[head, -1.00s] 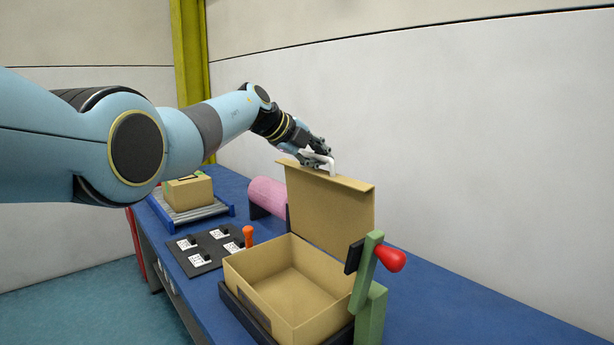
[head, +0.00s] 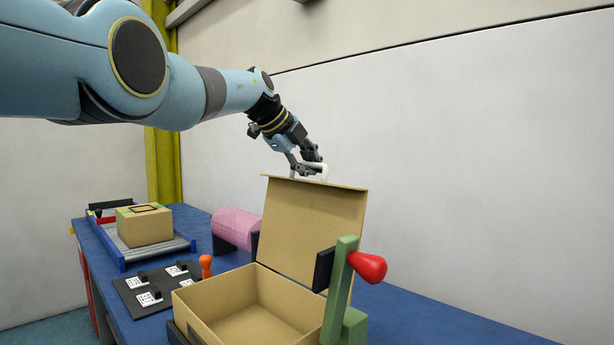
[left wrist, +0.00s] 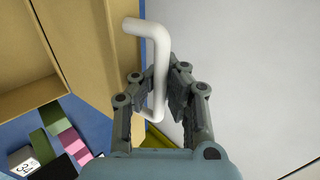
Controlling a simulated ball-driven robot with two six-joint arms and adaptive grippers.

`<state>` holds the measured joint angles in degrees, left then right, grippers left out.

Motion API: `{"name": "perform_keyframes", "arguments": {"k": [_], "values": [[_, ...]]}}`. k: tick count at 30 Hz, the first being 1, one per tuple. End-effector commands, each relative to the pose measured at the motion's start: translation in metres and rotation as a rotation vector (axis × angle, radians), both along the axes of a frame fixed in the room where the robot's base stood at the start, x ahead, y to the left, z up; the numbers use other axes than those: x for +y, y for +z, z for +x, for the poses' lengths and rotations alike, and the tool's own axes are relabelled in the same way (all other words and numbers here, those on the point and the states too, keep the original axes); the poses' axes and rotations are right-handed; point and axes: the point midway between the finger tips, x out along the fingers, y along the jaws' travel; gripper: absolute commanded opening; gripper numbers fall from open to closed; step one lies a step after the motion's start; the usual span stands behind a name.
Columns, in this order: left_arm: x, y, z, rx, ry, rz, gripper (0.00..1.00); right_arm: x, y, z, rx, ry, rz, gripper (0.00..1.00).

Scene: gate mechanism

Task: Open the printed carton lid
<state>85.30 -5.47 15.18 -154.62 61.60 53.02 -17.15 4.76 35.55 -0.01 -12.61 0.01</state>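The cardboard carton (head: 196,301) is open at the near edge of the table, its interior empty where visible. Its lid (head: 312,222) stands raised at the back, roughly upright, with a white bar handle (head: 323,170) at its top edge. My left gripper (head: 307,164) is at the handle, above the lid's top edge. In the left wrist view, the white handle (left wrist: 160,70) runs between the two fingers (left wrist: 162,85), which lie close on both sides and appear shut on it. The carton's right front is partly hidden by a green post. My right gripper is not in view.
A green post (head: 338,290) with a red knob (head: 367,266) stands at the carton's right. A black switch panel (head: 158,287), orange peg (head: 206,265), pink cylinder (head: 236,227) and a small box (head: 144,226) on a roller tray are left. The blue table (head: 430,325) is clear at right.

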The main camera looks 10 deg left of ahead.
Motion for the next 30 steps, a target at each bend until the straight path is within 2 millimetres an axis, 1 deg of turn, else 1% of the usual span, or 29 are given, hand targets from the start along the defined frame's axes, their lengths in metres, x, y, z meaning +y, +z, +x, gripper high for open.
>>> {"name": "perform_keyframes", "arguments": {"k": [3,14,15,16,21,23,30], "values": [[-0.0009,-0.0012,-0.0001,0.001,0.0,0.001,0.0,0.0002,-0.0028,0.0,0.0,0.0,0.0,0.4],[-0.0012,-0.0005,-0.0001,0.0,-0.001,-0.001,0.0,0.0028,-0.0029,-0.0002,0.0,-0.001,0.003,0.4],[-0.0012,-0.0006,-0.0001,0.0,-0.001,-0.001,0.02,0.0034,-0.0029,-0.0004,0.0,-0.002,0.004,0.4],[-0.0012,-0.0006,-0.0001,0.0,-0.001,-0.001,0.06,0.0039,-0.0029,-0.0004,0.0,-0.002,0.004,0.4],[-0.0011,-0.0007,-0.0001,0.0,-0.001,-0.001,0.28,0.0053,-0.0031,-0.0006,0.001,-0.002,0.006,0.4],[-0.0011,-0.0008,-0.0001,0.0,-0.001,-0.001,0.35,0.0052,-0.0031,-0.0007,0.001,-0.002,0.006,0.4],[-0.0011,-0.0016,-0.0003,0.002,0.0,0.0,0.35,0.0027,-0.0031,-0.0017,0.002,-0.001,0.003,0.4]]}}
